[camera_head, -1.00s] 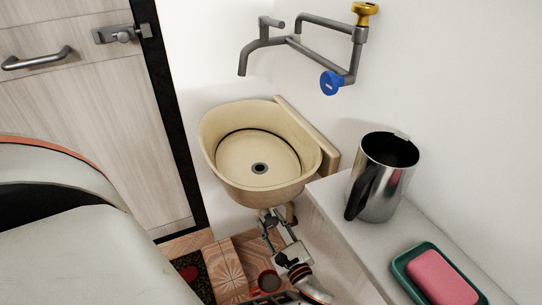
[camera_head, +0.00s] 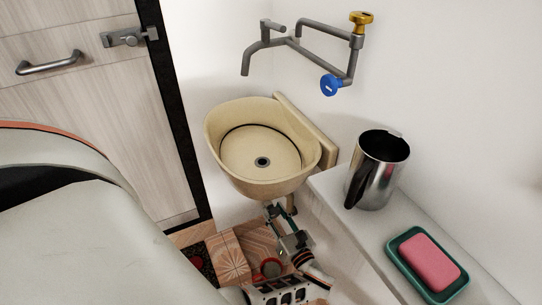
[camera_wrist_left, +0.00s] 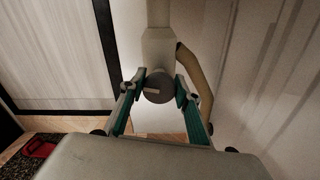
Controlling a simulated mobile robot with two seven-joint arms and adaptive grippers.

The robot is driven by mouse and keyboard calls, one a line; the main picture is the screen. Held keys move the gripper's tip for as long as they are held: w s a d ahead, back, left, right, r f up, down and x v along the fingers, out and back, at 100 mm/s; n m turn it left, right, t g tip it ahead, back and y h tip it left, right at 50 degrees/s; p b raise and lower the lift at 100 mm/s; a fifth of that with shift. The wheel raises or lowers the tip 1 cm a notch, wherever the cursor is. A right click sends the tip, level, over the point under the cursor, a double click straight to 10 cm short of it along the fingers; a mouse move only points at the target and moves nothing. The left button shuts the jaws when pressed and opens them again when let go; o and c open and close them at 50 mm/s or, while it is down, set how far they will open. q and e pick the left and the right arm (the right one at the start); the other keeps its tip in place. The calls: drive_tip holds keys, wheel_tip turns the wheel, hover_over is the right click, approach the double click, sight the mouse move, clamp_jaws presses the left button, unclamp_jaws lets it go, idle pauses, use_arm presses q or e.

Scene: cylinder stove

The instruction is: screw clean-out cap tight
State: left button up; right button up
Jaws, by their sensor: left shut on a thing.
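The clean-out cap (camera_wrist_left: 158,88) is a grey round disc with a pale bar across its face. It sits at the lower end of the pale trap body (camera_wrist_left: 158,50) in the left wrist view. My left gripper (camera_wrist_left: 161,86) is shut on the cap, one teal finger on each side. In the head view my left gripper (camera_head: 276,217) is under the beige basin (camera_head: 262,185), and the cap is hidden there. The cap's thread cannot be seen. My right gripper is not in view.
A curved pipe (camera_wrist_left: 192,72) runs close beside the trap. A ledge (camera_head: 330,190) on the right holds a metal jug (camera_head: 378,170) and a pink soap (camera_head: 430,262) in a green dish (camera_head: 402,262). A reddish wooden box (camera_head: 229,258) stands on the floor.

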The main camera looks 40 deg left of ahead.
use_arm(q)
drive_tip(key=m, duration=0.1)
drive_tip(key=m+p, duration=0.1)
drive_tip(key=m, duration=0.1)
drive_tip(key=shift+w+r, duration=0.15)
drive_tip(key=shift+r, duration=0.05)
drive_tip(key=m+p, duration=0.1)
drive_tip(key=m, duration=0.1)
drive_tip(key=shift+m, duration=0.3)
drive_tip(key=m+p, duration=0.1)
drive_tip(key=m, duration=0.3)
drive_tip(key=shift+f+m, duration=0.15)
drive_tip(key=shift+m, duration=0.15)
drive_tip(key=shift+w+f+m, duration=0.1)
drive_tip(key=shift+m, duration=1.1)
drive_tip(key=shift+f+m+p, duration=0.1)
drive_tip(key=shift+m+p, duration=0.2)
drive_tip(key=shift+m, duration=1)
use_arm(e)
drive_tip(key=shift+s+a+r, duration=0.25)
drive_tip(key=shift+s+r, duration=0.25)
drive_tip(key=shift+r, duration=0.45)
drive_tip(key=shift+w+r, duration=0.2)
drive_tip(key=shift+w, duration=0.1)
